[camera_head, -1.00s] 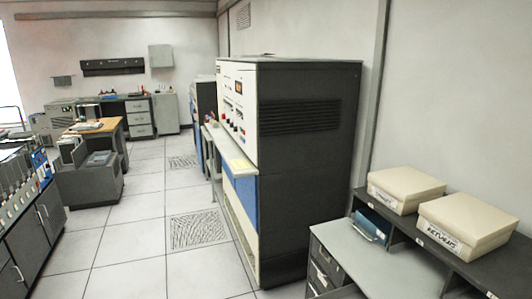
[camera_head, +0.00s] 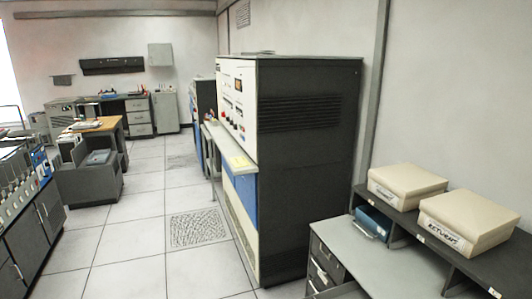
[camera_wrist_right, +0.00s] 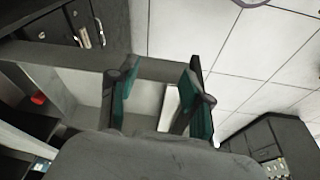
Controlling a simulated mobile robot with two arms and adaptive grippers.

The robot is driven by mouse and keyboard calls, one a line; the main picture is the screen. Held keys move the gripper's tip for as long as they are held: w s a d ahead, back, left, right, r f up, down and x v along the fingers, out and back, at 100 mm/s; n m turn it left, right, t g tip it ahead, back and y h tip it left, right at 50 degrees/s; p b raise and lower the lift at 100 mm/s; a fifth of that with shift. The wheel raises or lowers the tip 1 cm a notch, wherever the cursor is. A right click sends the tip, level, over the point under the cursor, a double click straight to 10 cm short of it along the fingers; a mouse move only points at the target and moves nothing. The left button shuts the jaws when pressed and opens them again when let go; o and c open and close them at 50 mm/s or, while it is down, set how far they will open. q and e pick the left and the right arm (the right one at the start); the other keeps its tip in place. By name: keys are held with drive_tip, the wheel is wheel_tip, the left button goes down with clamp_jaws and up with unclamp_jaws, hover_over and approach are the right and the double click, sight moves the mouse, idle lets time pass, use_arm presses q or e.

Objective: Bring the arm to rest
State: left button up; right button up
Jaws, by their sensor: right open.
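My right gripper (camera_wrist_right: 157,98) shows in the right wrist view with its two dark, green-padded fingers spread apart. It is open, and nothing is seen between the fingers. A pale grey surface and white floor tiles lie beyond the fingertips. Neither gripper nor arm shows in the head view, so the left gripper is not seen.
A tall dark cabinet (camera_head: 308,170) with a white control panel stands mid-room. At right, a grey desk (camera_head: 380,258) has a shelf bearing two beige boxes (camera_head: 405,187) (camera_head: 468,218). Equipment (camera_head: 40,215) lines the left. The tiled floor (camera_head: 135,240) between is clear.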

drive_tip(key=s+f+g+b, duration=0.1)
drive_tip(key=s+f+b, duration=0.15)
drive_tip(key=f, duration=1.15)
drive_tip(key=s+f+b, duration=0.2)
drive_tip(key=s+f, duration=0.1)
drive_tip(key=f, duration=1.1)
drive_tip(key=s+d+f+g+b, duration=0.1)
drive_tip(key=s+d+f+b, duration=0.2)
drive_tip(key=s+f, duration=1.1)
drive_tip(key=shift+f+b, duration=0.35)
drive_tip(key=shift+f, duration=0.25)
